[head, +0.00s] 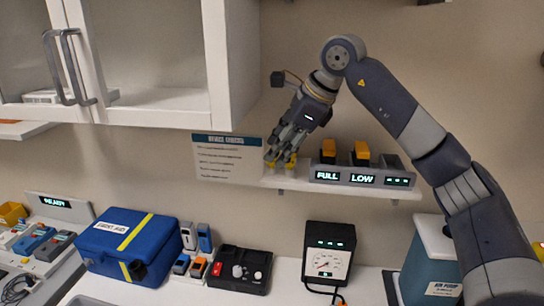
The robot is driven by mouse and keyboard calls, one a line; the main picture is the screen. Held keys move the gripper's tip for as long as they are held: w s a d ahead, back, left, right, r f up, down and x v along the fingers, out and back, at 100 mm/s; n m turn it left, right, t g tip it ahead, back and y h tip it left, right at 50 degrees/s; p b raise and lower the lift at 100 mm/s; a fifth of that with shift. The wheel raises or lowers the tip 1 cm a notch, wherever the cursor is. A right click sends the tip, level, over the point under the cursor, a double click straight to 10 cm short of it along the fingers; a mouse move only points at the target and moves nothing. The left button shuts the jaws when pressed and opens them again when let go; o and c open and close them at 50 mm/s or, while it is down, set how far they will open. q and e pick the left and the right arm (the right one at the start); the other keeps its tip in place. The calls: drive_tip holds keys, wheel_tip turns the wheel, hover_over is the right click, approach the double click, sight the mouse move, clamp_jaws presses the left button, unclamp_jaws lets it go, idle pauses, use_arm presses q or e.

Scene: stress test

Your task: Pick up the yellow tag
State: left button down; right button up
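My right gripper (280,160) points down at the left end of the wall shelf, in front of the sign. Small yellow patches show at its fingertips. They may be the yellow tag, but the fingers cover most of it, and I cannot tell whether they are shut on it or apart around it. Two yellow-orange blocks, one above FULL (328,150) and one above LOW (361,153), stand in the grey rack to the right of the gripper. My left gripper is not in view.
The grey rack (345,178) sits on the white shelf (290,183). A white cabinet (230,60) hangs close to the gripper's left.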

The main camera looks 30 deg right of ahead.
drive_tip(key=shift+x, duration=1.35)
drive_tip(key=shift+r, duration=0.1)
drive_tip(key=c, duration=0.8)
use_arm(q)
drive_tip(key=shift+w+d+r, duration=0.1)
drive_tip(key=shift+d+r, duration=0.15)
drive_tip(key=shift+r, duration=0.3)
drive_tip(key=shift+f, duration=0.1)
use_arm(e)
drive_tip(key=shift+r, duration=0.2)
